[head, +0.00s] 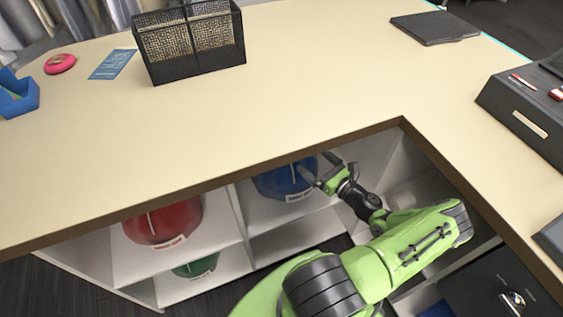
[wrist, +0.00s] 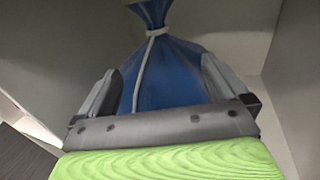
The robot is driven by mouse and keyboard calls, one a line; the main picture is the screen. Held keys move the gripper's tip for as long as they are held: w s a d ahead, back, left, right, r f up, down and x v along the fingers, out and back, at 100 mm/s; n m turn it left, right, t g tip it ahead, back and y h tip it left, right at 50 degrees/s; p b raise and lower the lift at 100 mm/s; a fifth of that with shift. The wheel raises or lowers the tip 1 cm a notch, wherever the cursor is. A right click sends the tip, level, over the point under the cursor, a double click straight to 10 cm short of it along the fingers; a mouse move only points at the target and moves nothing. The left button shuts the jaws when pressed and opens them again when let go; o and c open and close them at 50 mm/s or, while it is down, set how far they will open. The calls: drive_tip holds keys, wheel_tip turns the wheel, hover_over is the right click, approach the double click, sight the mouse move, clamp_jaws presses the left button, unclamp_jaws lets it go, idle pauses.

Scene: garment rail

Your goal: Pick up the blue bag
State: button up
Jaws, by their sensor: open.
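The blue bag (head: 283,181) sits in an upper compartment of the white shelf unit under the counter. It has a white label low on its front. In the wrist view the blue bag (wrist: 170,75) is upright, gathered at the neck by a pale tie with a cord hanging down. My gripper (head: 318,172) is at the right side of the bag in the head view. In the wrist view my open gripper (wrist: 165,92) has one finger at each side of the bag's lower body. I cannot tell whether the fingers touch it. The bag's top is hidden by the counter in the head view.
A red bag (head: 165,222) is in the compartment to the left, and a green bag (head: 196,267) is below it. The counter edge (head: 230,179) overhangs the shelves. A black mesh basket (head: 190,45) and a dark box (head: 530,110) stand on the counter.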

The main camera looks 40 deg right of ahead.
drive_tip(key=w+b, duration=0.1)
drive_tip(key=w, duration=0.5)
drive_tip(key=shift+w+f, duration=0.15)
drive_tip(key=w, duration=0.2)
drive_tip(key=w+b, duration=0.1)
drive_tip(key=w, duration=0.3)
drive_tip(key=shift+a, duration=0.3)
drive_tip(key=shift+c, duration=0.5)
drive_tip(key=c, duration=1)
drive_tip(key=shift+s+f, duration=0.15)
drive_tip(key=shift+f, duration=0.05)
clamp_jaws()
drive_tip(key=shift+a, duration=0.1)
drive_tip(key=shift+r, duration=0.15)
